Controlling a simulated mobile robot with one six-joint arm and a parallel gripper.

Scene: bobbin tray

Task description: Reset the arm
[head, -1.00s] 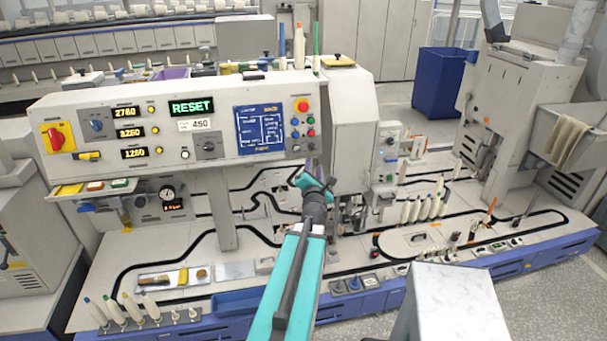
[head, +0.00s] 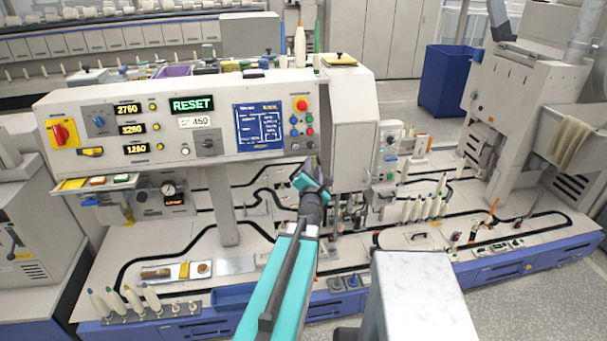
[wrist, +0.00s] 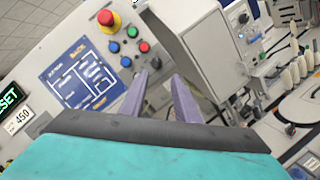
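My arm reaches up from the bottom of the head view, and my gripper (head: 311,166) is just below the right part of the control panel (head: 222,150). In the wrist view, the two purple fingers of my gripper (wrist: 159,75) stand apart with nothing between them. They point toward the lower right area of the panel and the grey housing (wrist: 205,45). The green display (head: 192,104) on the panel reads RESET. The gripper touches nothing that I can make out.
A red button (head: 301,104) and smaller coloured buttons sit at the panel's right end. Below lies a worktop with a black track (head: 150,245), a row of bobbins (head: 425,207) at right and more bobbins (head: 150,297) at front left. A blue bin (head: 445,80) stands behind.

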